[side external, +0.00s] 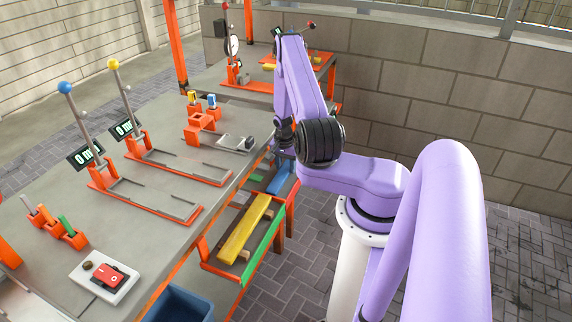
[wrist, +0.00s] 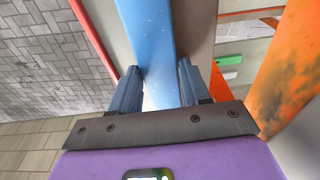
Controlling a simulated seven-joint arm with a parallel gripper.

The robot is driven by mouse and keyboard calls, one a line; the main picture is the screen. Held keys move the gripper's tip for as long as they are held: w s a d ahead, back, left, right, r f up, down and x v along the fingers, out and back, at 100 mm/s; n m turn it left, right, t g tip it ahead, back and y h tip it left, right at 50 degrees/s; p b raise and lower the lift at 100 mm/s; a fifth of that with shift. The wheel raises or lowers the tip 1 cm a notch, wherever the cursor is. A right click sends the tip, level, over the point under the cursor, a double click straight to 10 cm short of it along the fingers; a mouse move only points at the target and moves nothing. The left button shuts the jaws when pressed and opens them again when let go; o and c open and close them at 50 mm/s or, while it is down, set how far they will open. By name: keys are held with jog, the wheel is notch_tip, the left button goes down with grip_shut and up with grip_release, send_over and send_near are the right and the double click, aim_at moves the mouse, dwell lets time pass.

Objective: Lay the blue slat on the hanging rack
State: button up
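The blue slat (side external: 284,176) lies low beside the table, at the far end of the hanging rack (side external: 264,258), an orange frame with a green front rail. In the wrist view the blue slat (wrist: 148,40) runs lengthwise away from me, between the two fingers. My gripper (wrist: 158,72) has one finger on each side of it, close to its edges. Whether the fingers press on it is unclear. In the side view my arm's wrist hides the fingers and part of the slat.
A yellow slat (side external: 244,228) lies on the near part of the rack. The grey table (side external: 170,230) holds levers, displays, small orange holders and a red switch (side external: 109,277). A blue bin (side external: 178,303) stands below the front edge. A block wall (side external: 460,110) is behind my arm.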

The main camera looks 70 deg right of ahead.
jog(key=o, duration=0.3)
jog(key=shift+r, duration=0.1)
jog(key=r, duration=0.5)
jog(key=a+r, duration=0.1)
jog(key=r, duration=0.5)
jog(key=a+r, duration=0.1)
jog(key=r, duration=0.5)
jog(key=shift+a, duration=0.1)
